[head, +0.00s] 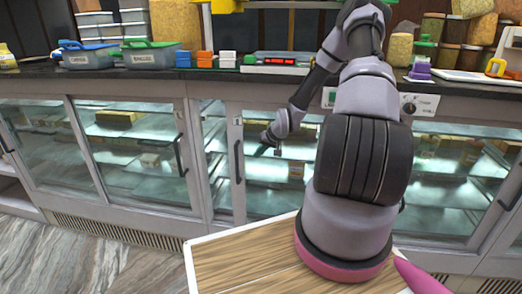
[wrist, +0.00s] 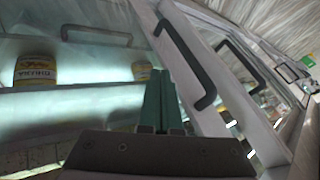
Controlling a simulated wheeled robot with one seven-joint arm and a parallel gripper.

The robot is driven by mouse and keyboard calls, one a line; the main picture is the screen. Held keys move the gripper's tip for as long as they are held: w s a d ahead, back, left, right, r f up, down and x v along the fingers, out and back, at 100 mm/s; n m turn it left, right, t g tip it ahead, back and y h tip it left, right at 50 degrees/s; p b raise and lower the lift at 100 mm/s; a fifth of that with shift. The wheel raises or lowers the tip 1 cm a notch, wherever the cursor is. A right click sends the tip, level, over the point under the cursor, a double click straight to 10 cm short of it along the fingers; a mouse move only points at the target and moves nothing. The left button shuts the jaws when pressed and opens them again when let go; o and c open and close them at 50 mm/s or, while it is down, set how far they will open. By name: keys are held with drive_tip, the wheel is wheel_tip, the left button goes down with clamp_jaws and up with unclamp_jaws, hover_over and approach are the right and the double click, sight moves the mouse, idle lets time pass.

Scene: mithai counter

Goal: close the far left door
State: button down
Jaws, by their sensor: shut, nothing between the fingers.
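The counter front has a row of glass doors in grey frames. The leftmost door in the head view (head: 45,150) has a dark handle (head: 5,143) at its left edge, partly cut off by the picture. I cannot tell whether this door is fully shut. My gripper (head: 270,140) is in front of the middle of the counter, right of another door's dark handle (head: 238,162) and well away from the leftmost door. In the wrist view its fingers (wrist: 161,88) are together and empty, in front of glass, with a dark handle (wrist: 188,55) to their right.
Another door (head: 135,150) has a handle (head: 181,156) at its right. Lidded tubs (head: 88,58), a scale (head: 290,62) and jars (head: 430,50) stand on the dark countertop (head: 120,83). My wooden-topped base is close to the counter. The floor (head: 60,260) at left is clear.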

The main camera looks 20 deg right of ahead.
drive_tip(key=w+a+f, duration=0.1)
drive_tip(key=a, duration=0.1)
drive_tip(key=w+a+f, duration=0.1)
drive_tip(key=w+f, duration=0.1)
drive_tip(key=shift+a+f, duration=0.2)
drive_tip(key=shift+a, duration=0.15)
drive_tip(key=shift+w+a, duration=0.3)
drive_tip(key=shift+a, duration=0.4)
drive_tip(key=shift+w+a, duration=0.2)
drive_tip(key=shift+a, duration=0.2)
drive_tip(key=w+a, duration=0.7)
drive_tip(key=a, duration=0.4)
drive_tip(key=shift+a, duration=0.3)
drive_tip(key=shift+r, duration=0.15)
